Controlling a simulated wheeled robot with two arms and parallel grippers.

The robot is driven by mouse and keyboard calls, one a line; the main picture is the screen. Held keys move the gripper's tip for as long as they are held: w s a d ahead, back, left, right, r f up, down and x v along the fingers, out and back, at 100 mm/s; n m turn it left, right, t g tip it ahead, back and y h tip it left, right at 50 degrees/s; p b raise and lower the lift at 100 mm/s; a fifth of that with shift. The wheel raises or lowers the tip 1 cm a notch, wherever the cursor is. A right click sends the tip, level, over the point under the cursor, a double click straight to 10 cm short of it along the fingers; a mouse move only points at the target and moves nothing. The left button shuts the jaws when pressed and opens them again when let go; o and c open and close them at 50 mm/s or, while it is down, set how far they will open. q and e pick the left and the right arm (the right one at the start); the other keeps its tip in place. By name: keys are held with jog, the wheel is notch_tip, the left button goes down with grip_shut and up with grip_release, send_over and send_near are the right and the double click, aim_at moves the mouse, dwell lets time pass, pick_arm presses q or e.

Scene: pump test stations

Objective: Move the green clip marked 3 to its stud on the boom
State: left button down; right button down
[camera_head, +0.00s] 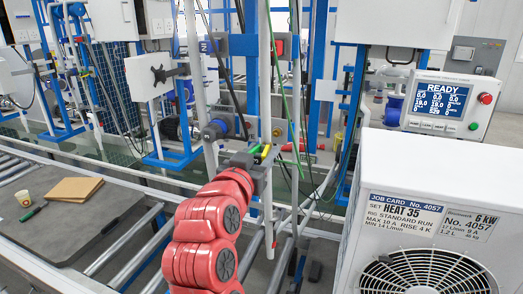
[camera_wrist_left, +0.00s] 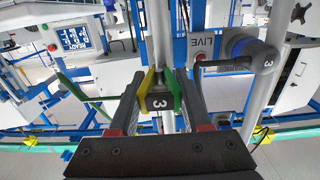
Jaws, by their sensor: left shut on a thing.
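My left gripper (camera_head: 262,152) is at the end of the red arm, beside a pale vertical pole (camera_head: 265,80). In the left wrist view the gripper (camera_wrist_left: 157,100) is shut on a small green clip (camera_wrist_left: 176,90) with a yellow side and a dark block marked 3. The same pole (camera_wrist_left: 161,35) runs right behind the clip; whether the clip is around it or only in front, I cannot tell. A dark grey part marked 3 (camera_wrist_left: 267,62) sticks out beside a blue-ringed fitting, right of the clip. I cannot identify the boom stud surely. My right gripper is out of view.
A white unit (camera_head: 455,190) with a fan grille stands at the right, near a display reading READY (camera_head: 440,100). A dark bench top (camera_head: 85,225) holds a cup and cardboard at the left. Blue frames, poles and hanging cables crowd the space around the gripper.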

aim_at(276, 134)
pick_arm(q)
jog(key=shift+w, duration=0.1)
jog(key=p+x, duration=0.2)
jog(key=x, duration=0.3)
jog(key=shift+w+d, duration=0.15)
jog(key=shift+w, duration=0.1)
jog(key=shift+b, duration=1.2)
dwell(1.9)
jog(key=shift+w+d, duration=0.15)
jog(key=shift+w, duration=0.35)
dwell(0.4)
jog(key=shift+c, duration=1.4)
grip_release()
jog(key=shift+s, duration=0.1)
